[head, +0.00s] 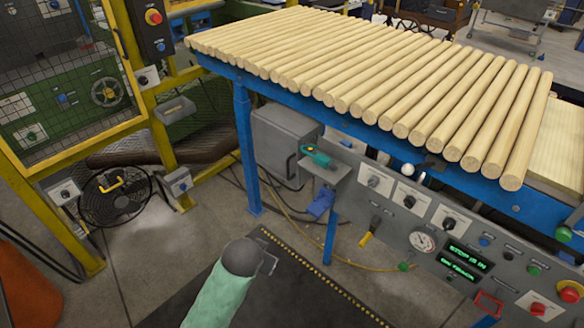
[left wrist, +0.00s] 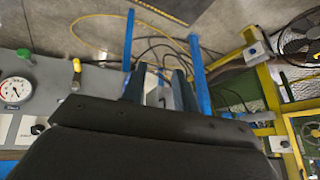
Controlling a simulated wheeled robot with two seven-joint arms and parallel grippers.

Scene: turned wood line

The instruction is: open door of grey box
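The grey box (head: 284,138) stands under the blue-framed roller table, behind a blue leg. My left arm, in a green sleeve, comes in from the bottom of the head view. My right gripper is not in view.
A grey control panel (head: 400,222) with knobs, a gauge and green displays runs along the right. A shelf with a green tool (head: 316,155) juts out beside the box. A blue leg (head: 246,150) and loose cables are near it.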

